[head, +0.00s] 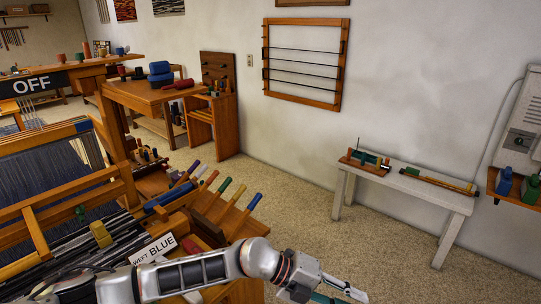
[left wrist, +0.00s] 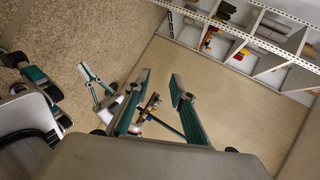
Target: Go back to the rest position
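My left arm comes in from the left along the bottom of the head view. Its gripper (head: 338,291) is at the bottom edge, partly cut off, above the carpet and clear of the wooden loom. In the left wrist view, the two teal-lined fingers of my left gripper (left wrist: 161,76) stand apart, with no thing gripped between the tips. Small brown and red parts and a thin teal rod show behind the fingers; I cannot tell what they are. Other grey and teal parts at the left of that view seem to be mine, perhaps the right gripper (left wrist: 92,82); its opening is unclear.
The loom (head: 60,203) with an OFF sign fills the left, beside a tool rack (head: 215,212) marked WEFT BLUE. A white bench (head: 408,183) stands along the right wall. Carpet between them is free. Compartment shelving (left wrist: 255,43) edges a beige surface (left wrist: 235,100).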

